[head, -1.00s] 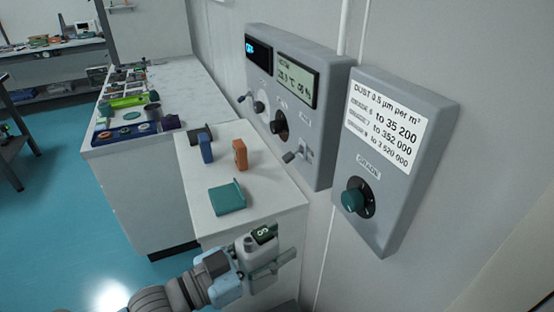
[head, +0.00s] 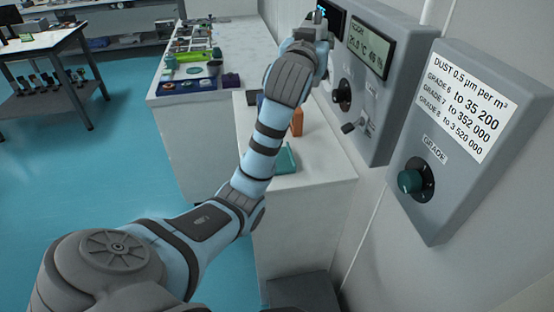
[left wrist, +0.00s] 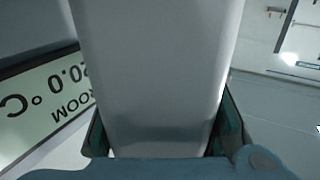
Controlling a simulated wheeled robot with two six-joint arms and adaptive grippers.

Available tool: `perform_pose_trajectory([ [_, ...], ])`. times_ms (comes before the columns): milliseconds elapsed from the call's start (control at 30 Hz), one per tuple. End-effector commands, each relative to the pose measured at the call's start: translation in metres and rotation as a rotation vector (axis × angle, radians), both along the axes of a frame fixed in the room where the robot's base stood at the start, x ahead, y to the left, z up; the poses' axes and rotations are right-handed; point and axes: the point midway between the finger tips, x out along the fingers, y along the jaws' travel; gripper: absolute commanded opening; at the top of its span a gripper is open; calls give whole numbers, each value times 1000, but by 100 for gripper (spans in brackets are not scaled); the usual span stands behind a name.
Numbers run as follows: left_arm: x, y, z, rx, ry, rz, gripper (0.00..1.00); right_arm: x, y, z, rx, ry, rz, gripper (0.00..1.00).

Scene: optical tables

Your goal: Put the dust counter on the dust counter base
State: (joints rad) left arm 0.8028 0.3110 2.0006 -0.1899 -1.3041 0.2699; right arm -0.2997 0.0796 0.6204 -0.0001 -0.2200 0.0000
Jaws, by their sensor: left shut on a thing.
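My left gripper (left wrist: 165,125) is shut on the dust counter (left wrist: 157,65), a pale grey body that fills the middle of the left wrist view between the teal fingers. In the head view my left arm reaches up in front of the wall panel, and its wrist hides most of the gripper and the counter. A teal piece (head: 286,160) lies on the white bench, partly hidden behind my arm. I cannot tell for sure whether it is the dust counter base. My right gripper is in no view.
An orange block (head: 297,122) stands on the white bench (head: 315,165). A grey panel (head: 385,75) with a display and knobs, and a dust grade panel (head: 470,130), hang on the right wall. A longer bench behind holds several small items.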

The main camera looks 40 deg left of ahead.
Motion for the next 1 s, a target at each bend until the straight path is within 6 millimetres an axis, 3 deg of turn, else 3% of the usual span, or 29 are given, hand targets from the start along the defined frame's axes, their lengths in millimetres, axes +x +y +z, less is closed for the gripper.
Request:
perform_pose_trajectory([
  [100, 2, 39, -18, 2, 6, 188, 0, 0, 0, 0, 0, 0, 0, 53],
  [333, -19, 85, -58, 5, 1, 426, 0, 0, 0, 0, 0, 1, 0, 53],
  [467, -28, 93, -65, 4, -3, 480, 0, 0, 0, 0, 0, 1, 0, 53],
  [767, -28, 93, -70, 4, -2, 481, 0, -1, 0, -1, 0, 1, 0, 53],
  [867, -29, 93, -91, 6, 1, 482, 0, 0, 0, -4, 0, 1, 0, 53],
  [1000, -29, 93, -144, 6, 5, 481, 0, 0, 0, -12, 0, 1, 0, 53],
])
